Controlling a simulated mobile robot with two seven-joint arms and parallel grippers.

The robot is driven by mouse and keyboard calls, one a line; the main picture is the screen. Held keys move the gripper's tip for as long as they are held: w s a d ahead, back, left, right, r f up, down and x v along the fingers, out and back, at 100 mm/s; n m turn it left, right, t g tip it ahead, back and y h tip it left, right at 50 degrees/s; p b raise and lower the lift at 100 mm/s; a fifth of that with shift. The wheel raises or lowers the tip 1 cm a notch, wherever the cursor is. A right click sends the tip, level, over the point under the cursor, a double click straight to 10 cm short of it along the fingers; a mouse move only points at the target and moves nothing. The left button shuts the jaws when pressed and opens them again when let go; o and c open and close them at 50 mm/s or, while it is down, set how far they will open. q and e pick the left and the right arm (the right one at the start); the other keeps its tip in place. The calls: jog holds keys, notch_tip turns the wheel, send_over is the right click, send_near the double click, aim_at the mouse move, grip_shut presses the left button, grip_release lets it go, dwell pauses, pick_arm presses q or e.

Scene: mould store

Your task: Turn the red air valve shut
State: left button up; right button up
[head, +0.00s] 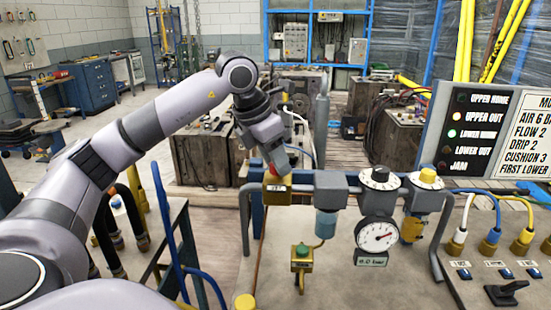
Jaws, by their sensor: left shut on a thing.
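The red air valve (271,178) sits at the left end of the air line, on a brass-coloured body with a small tag. Only a bit of its red part shows below my gripper. My left gripper (279,166) reaches down onto it from above and is shut on it. The fingers hide most of the handle, so I cannot tell how far it is turned. A round pressure gauge (377,235) hangs on the same line to the right, with a small label below it. My right gripper is not in view.
A filter bowl (326,222), a black-topped regulator (380,179) and a yellow-topped unit (428,178) stand close to the right of the valve. A green-and-brass fitting (301,258) is below. A lamp panel (490,130) and coloured hoses (497,213) are at right.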

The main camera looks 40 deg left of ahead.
pick_arm(q)
jog(key=m+h, duration=0.1)
jog(key=m, duration=0.3)
jog(key=shift+w+a+g+h, duration=0.1)
jog(key=shift+a+g+h, duration=0.05)
jog(key=shift+g+h, duration=0.2)
jog(key=m+g+h, duration=0.1)
jog(key=m, duration=0.3)
jog(key=shift+w, duration=0.1)
jog(key=m, duration=0.2)
jog(key=m+g, duration=0.1)
jog(key=m, duration=0.1)
jog(key=shift+w+m+g+h, duration=0.1)
jog(key=shift+m+g+h, duration=0.15)
jog(key=shift+m+h, duration=0.1)
jog(key=shift+a+m+g, duration=0.1)
jog(key=shift+m+g, duration=0.5)
jog(key=shift+m, duration=0.95)
jog(key=shift+w+m, duration=0.1)
jog(key=shift+m, duration=0.2)
jog(key=shift+r, duration=0.1)
jog(key=o, duration=1)
jog(key=shift+v, duration=3.5)
